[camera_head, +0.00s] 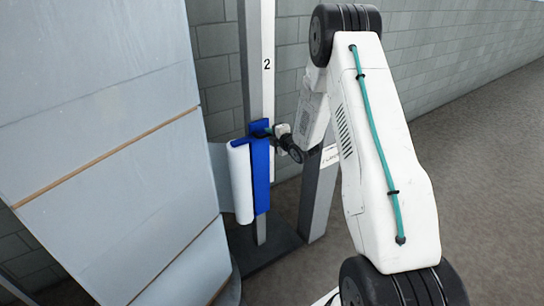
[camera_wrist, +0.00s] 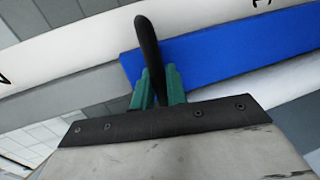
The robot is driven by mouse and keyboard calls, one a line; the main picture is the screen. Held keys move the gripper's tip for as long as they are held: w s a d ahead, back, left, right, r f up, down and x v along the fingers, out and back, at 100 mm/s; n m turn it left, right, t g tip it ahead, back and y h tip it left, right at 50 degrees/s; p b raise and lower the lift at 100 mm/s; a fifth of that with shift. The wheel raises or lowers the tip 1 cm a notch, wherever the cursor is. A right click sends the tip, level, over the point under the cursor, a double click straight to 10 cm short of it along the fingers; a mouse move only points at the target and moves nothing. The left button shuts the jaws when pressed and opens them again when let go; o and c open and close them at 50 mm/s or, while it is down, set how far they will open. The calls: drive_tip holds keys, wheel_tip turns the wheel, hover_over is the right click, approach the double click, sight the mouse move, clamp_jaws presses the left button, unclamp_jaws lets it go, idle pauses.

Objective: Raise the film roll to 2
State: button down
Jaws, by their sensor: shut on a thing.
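The white film roll (camera_head: 240,183) stands upright on the left side of a blue carriage (camera_head: 261,180) on a grey mast (camera_head: 254,60). A white strip (camera_head: 267,90) on the mast bears the number 2, and the carriage top sits clearly below that number. My gripper (camera_head: 264,132) is at the upper part of the carriage. In the wrist view its green fingers (camera_wrist: 158,88) are shut on a black handle (camera_wrist: 148,40) in front of the blue carriage (camera_wrist: 230,50).
A tall load of pale grey panels (camera_head: 110,130) fills the left, close to the roll, with film (camera_head: 220,175) between them. A grey post (camera_head: 318,190) with a label stands right of the mast. The floor (camera_head: 470,180) at right is clear up to a block wall.

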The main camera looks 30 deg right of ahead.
wheel_tip(320, 180, up, 25)
drive_tip(key=shift+f, duration=0.2)
drive_tip(key=c, duration=1.5)
unclamp_jaws()
drive_tip(key=v, duration=0.7)
drive_tip(key=shift+s+r, duration=0.1)
drive_tip(key=shift+s, duration=0.3)
